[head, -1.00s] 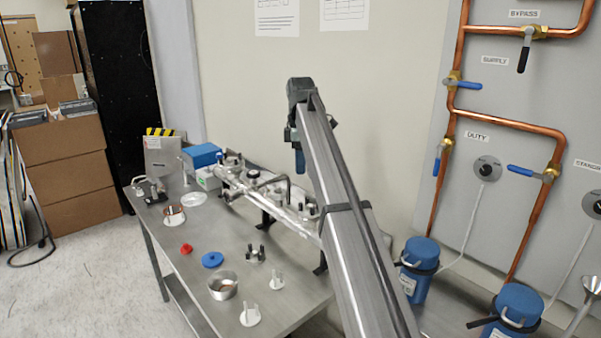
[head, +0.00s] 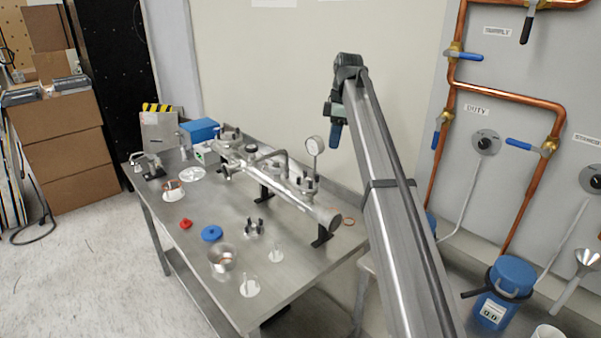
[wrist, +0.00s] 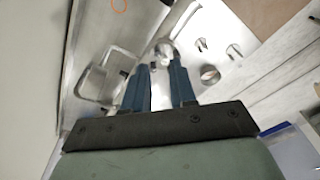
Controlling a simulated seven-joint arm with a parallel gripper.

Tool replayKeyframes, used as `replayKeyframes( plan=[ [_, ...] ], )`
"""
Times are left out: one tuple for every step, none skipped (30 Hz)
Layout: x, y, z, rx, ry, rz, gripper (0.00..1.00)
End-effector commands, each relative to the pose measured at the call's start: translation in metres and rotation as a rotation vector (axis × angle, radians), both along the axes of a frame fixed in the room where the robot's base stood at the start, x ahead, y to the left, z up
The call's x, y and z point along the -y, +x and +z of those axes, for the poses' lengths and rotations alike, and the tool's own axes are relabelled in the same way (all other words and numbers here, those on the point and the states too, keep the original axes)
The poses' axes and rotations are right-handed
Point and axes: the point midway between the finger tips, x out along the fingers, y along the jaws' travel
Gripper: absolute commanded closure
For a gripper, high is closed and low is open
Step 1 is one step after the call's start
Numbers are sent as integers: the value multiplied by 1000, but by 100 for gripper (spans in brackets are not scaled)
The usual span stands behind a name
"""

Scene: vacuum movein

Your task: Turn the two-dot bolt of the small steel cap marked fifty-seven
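A steel pipe assembly (head: 285,193) lies along the back of the steel table, with several small upright fittings on top. No marking fifty-seven and no two-dot bolt can be made out, so I cannot tell which part is the small steel cap. A round steel end (wrist: 165,49) shows beyond the fingertips.
On the table (head: 200,240) stand a blue ring (head: 212,234), a red piece (head: 186,224), a steel cup (head: 222,258), a dark-pronged fitting (head: 254,228) and white stands (head: 250,288). A blue canister (head: 513,276) stands right. The table's front left is mostly clear.

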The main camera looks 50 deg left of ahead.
Motion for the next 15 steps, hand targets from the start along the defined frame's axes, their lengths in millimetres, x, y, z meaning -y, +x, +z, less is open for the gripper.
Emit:
replayKeyframes(
  plan=[
    [1,-3,-1,-27,27,8,74],
    [-2,-7,-1,-44,44,17,74],
    [-5,-11,-1,-66,67,26,74],
    [-8,-15,0,-82,83,35,74],
    [-10,-19,1,-97,99,43,74],
    [-13,-23,2,-117,121,53,74],
    [-16,-26,3,-128,135,59,74],
    [-18,-29,5,-141,149,65,74],
    [-21,-31,6,-154,165,72,74],
    [-23,-33,7,-162,175,75,74],
    [-24,-35,8,-169,183,79,74],
    [-25,-36,8,-175,190,82,74],
    [-26,-37,7,-178,195,83,74],
    [-27,-38,6,-181,198,83,74],
    [-28,-38,4,-180,200,83,74]
  ],
)
